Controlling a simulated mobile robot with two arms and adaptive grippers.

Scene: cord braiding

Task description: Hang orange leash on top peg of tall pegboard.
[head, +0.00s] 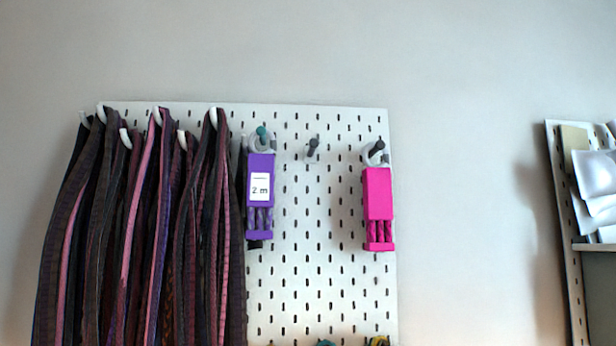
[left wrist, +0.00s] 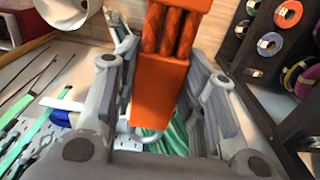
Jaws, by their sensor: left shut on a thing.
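The tall pegboard (head: 345,290) is white and hangs on the wall in the head view. A bare dark peg (head: 312,148) is near its top, between a purple labelled leash (head: 260,180) and a pink leash (head: 378,205), which hang from pegs at either side. The orange leash (left wrist: 160,88), with a solid orange end and braided cords, shows in the left wrist view. My left gripper (left wrist: 160,100) is shut on it, with a finger on each side. Neither gripper shows in the head view; my right gripper is not seen.
Dark and pink straps (head: 150,230) hang thickly from white hooks over the board's left part. A shelf unit (head: 562,220) with white packets is at the far right. In the left wrist view, a dark rack (left wrist: 262,70) with coloured rolls stands at right, above a worktop with tools.

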